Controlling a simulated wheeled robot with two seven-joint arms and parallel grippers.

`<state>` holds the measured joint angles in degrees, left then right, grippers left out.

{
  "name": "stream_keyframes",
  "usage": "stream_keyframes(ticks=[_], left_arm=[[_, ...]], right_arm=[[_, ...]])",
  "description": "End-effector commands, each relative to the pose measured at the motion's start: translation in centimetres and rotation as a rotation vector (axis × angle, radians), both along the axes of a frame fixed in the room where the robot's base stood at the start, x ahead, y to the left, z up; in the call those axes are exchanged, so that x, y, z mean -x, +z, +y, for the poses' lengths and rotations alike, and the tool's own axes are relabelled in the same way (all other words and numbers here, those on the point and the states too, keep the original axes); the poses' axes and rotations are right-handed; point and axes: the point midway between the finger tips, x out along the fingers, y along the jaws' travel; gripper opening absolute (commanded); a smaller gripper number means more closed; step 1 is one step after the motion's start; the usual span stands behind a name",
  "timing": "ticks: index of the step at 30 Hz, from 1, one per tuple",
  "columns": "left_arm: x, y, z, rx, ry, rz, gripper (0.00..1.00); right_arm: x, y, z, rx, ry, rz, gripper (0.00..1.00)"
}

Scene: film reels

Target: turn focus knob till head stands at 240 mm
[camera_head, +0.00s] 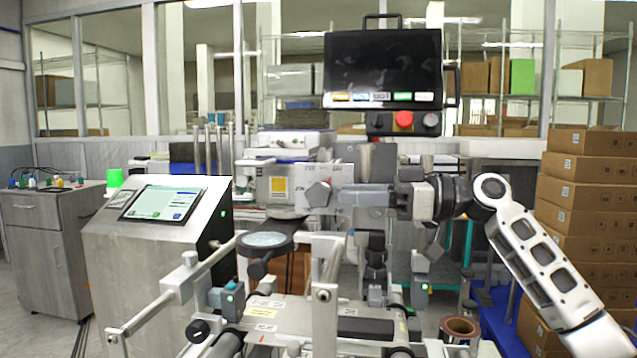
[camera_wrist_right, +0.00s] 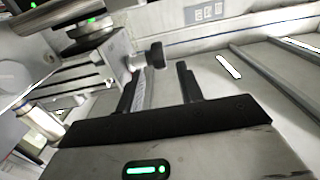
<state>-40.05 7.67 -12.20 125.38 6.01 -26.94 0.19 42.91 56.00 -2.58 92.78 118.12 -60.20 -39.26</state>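A grey, many-sided knob (camera_head: 318,193) sits on the front of the pale head block (camera_head: 282,186), beside a plate with small marks. The marks are too small to read, so I cannot tell where the head stands. My right gripper (camera_head: 345,196) reaches in from the right, level with the knob and close to its right side. In the right wrist view, its two dark fingers (camera_wrist_right: 159,85) are apart. A dark knob on a short stem (camera_wrist_right: 155,55) shows beyond them, nearer the left finger, with no clear contact. My left gripper is not in view.
A black screen with a red button (camera_head: 403,120) stands above the machine. A round glass-topped plate (camera_head: 264,240) and a roller bed (camera_head: 300,318) lie below the head. A sloped console (camera_head: 160,205) stands left; stacked cartons (camera_head: 585,220) stand right.

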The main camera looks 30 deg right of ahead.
Motion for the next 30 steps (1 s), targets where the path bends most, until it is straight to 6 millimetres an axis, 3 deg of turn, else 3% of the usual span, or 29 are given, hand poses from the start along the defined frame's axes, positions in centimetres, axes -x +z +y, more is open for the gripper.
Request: stream_keyframes(ticks=[3,9,22,26,30], left_arm=[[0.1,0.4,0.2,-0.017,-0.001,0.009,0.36],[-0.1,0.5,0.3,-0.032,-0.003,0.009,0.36],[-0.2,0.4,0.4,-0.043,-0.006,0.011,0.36],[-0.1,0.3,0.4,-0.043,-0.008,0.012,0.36],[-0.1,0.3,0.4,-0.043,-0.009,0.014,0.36]], right_arm=[[-1.5,0.4,2.1,0.000,0.003,-0.001,0.37],[-3.2,0.2,4.2,-0.001,0.001,-0.001,0.37],[-3.8,0.0,5.0,0.001,0.000,0.000,0.37],[-3.7,0.0,5.0,0.001,0.002,0.000,0.04],[-3.7,-0.1,5.1,0.002,0.005,0.001,0.01]])
